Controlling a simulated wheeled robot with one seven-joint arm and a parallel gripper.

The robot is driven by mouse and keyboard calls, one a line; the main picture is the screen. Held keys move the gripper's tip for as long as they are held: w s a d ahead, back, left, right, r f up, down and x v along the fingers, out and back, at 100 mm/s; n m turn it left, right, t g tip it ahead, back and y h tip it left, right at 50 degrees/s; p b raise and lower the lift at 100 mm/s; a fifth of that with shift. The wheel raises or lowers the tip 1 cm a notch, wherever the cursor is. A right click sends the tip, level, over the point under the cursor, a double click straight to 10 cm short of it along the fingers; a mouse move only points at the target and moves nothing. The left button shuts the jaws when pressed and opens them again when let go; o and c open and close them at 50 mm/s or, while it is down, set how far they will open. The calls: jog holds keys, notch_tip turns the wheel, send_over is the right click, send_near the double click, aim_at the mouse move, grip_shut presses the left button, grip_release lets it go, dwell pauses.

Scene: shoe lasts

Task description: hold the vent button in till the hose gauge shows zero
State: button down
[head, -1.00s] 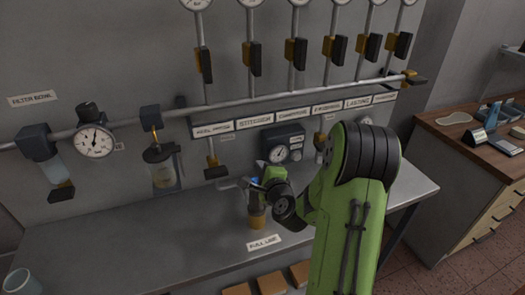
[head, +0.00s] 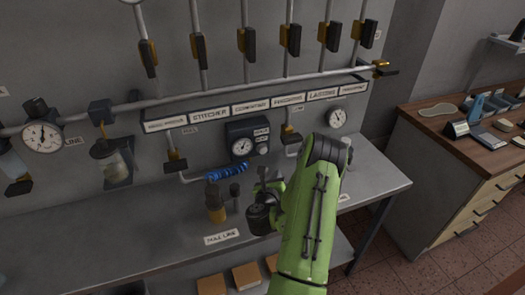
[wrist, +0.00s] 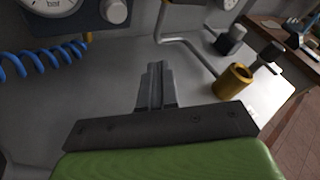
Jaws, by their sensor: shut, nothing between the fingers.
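The dark gauge box (head: 240,128) is on the wall above the bench, with a round white dial (head: 243,147). The dial's lower part and "bar" mark show in the wrist view (wrist: 52,5); its needle cannot be read. A grey round knob or button (wrist: 115,11) sits right of the dial, also small in the head view (head: 263,148); I cannot tell whether it is the vent button. The blue coiled hose (head: 228,172) hangs below the box. My gripper (wrist: 155,72) is shut and empty, below and right of the box, apart from the knob.
A brass-coloured fitting with a dark top (head: 215,206) stands on the grey bench (head: 120,235). A brass cup-like piece (wrist: 232,82) and a bent pipe (wrist: 190,48) are right of my gripper in the wrist view. Another gauge (head: 337,118) is on the wall, right of the box.

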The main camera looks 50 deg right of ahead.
aim_at(263, 150)
jog(key=w+d+p, duration=0.4)
jog(key=w+p, duration=0.3)
jog(key=p, duration=0.4)
jog(key=shift+w+d+p, duration=0.15)
jog(key=shift+w+p, duration=0.05)
jog(key=shift+p, duration=0.1)
dwell(1.5)
jog(key=shift+w+d+r, duration=0.1)
jog(key=shift+w+d, duration=0.15)
jog(key=shift+w, duration=0.1)
jog(key=shift+w+d, duration=0.2)
jog(key=shift+w, duration=0.3)
dwell(1.3)
